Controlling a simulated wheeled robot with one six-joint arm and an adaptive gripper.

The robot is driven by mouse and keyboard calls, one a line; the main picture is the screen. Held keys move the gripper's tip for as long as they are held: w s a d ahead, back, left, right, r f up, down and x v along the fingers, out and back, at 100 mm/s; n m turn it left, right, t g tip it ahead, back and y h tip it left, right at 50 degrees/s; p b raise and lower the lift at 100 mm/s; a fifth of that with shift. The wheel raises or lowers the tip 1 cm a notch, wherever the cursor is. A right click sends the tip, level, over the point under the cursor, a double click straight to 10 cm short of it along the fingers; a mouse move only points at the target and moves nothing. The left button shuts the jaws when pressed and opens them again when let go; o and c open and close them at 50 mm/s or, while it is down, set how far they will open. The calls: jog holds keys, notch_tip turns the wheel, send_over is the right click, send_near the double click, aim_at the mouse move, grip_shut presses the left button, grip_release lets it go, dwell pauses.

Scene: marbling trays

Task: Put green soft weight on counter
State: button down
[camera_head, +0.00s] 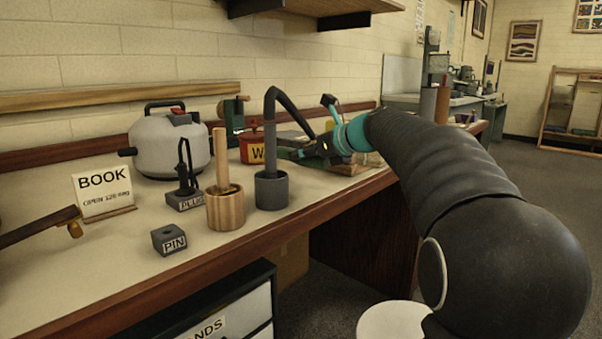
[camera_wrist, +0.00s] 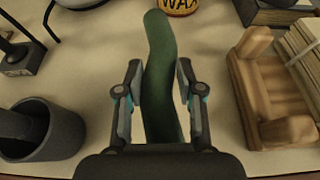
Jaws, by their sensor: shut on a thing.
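The green soft weight (camera_wrist: 160,48) is a long, slightly bent dark green shape in the wrist view. It runs from the top middle down between the fingers of my gripper (camera_wrist: 161,98), which is shut on it. In the head view my gripper (camera_head: 322,147) is at the end of my outstretched arm, over the far part of the pale counter (camera_head: 75,285). The weight is mostly hidden there. I cannot tell whether it touches the counter.
A dark grey pot (camera_wrist: 42,132) stands left of my gripper and a wooden holder (camera_wrist: 252,90) stands right. A red and yellow wax tin (camera_head: 252,149) is behind. A wooden pot (camera_head: 225,210), PIN block (camera_head: 169,240) and BOOK sign (camera_head: 102,190) stand nearer. The counter's near left is clear.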

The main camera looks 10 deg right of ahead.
aim_at(303, 182)
jog(key=shift+w+a+f, duration=0.15)
jog(key=shift+w+f, duration=0.05)
jog(key=shift+f, duration=0.05)
jog(key=shift+f+b, duration=0.8)
jog(key=shift+f, duration=1)
jog(key=shift+f, duration=0.15)
jog(key=c, duration=0.7)
grip_release()
jog(key=shift+s+r, duration=0.1)
jog(key=shift+r, duration=0.1)
jog(key=p+v, duration=0.1)
jog(key=v, duration=1.1)
jog(key=shift+f+p, duration=0.2)
jog(key=shift+p, duration=0.15)
